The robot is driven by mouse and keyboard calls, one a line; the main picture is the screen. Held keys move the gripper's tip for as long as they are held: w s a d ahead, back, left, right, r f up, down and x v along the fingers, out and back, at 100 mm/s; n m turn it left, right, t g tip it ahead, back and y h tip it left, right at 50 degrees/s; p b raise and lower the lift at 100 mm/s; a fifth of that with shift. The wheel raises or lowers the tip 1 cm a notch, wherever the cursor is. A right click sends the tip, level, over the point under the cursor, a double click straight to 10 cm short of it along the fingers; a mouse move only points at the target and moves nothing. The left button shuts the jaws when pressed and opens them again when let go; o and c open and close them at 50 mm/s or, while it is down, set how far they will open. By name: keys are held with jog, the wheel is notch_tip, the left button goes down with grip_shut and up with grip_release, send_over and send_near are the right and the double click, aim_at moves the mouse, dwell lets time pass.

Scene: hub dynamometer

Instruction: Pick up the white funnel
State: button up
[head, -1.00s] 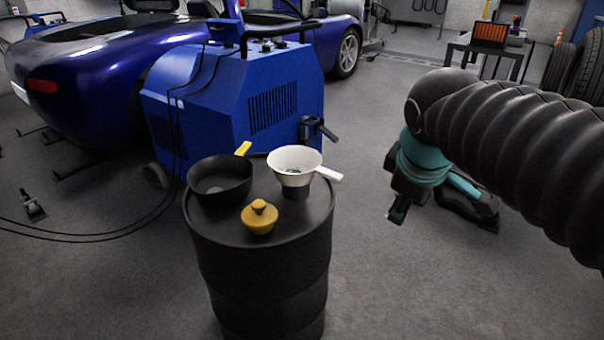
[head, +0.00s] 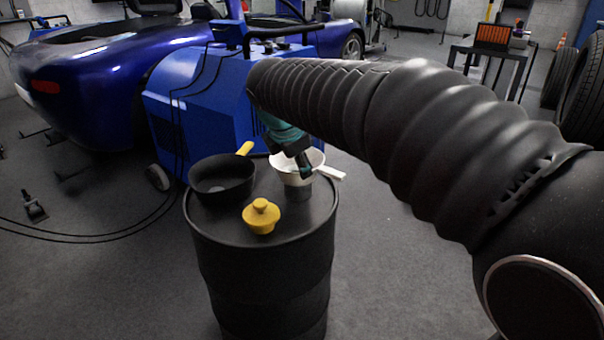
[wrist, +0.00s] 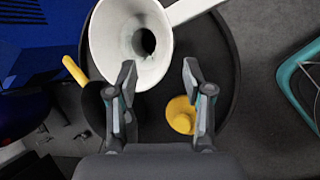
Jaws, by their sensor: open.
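The white funnel (head: 284,174) stands on top of the black drum (head: 258,235), its handle pointing right. In the wrist view the funnel (wrist: 103,42) is seen from above, with its dark hole in the middle and its handle (wrist: 190,9) running to the upper right. My gripper (wrist: 157,72) is open and empty, with its fingertips at the near rim of the funnel. In the head view my gripper (head: 304,168) is over the funnel and hides part of it. I cannot tell whether the fingers touch it.
A yellow lidded piece (head: 261,217) sits at the drum's front. A blue machine (head: 190,95) stands close behind the drum.

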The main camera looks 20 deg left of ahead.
aim_at(305, 181)
jog(key=shift+b+x, duration=0.6)
jog(key=shift+x, duration=3.35)
jog(key=shift+d, duration=0.2)
grip_shut()
